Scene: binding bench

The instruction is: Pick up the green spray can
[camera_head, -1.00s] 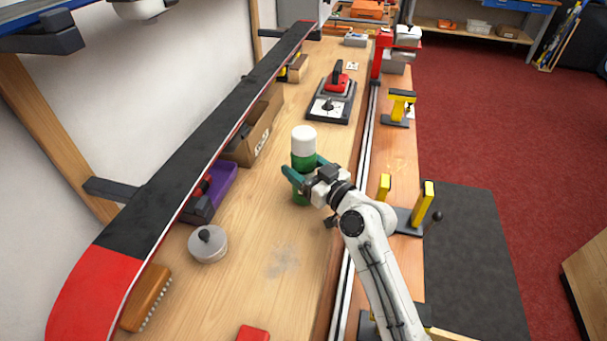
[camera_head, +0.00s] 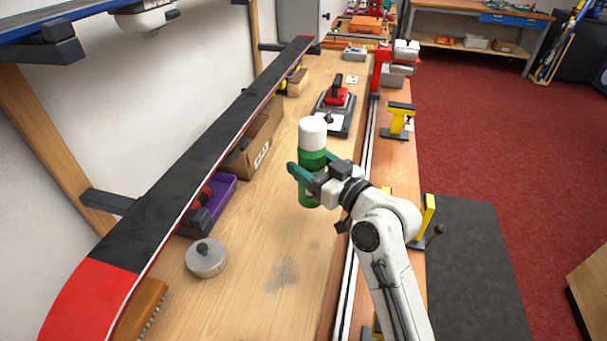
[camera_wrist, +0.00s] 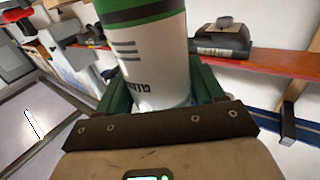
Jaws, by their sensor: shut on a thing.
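The green spray can (camera_head: 311,160) has a white cap and stands upright between the two teal fingers of my gripper (camera_head: 308,172). The gripper is shut on the can around its middle. The can appears raised above the wooden bench (camera_head: 250,230). In the wrist view the can (camera_wrist: 150,50) fills the middle, with a white label and dark print, and its lower part is hidden behind the gripper (camera_wrist: 160,95).
A black and red snowboard (camera_head: 190,165) runs along the left side. A grey round pot with a knob (camera_head: 206,258), a purple tray (camera_head: 215,205) and a cardboard box (camera_head: 258,140) stand near it. A red-handled tool on a dark base (camera_head: 336,108) lies behind the can. Yellow clamps (camera_head: 398,118) line the right edge.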

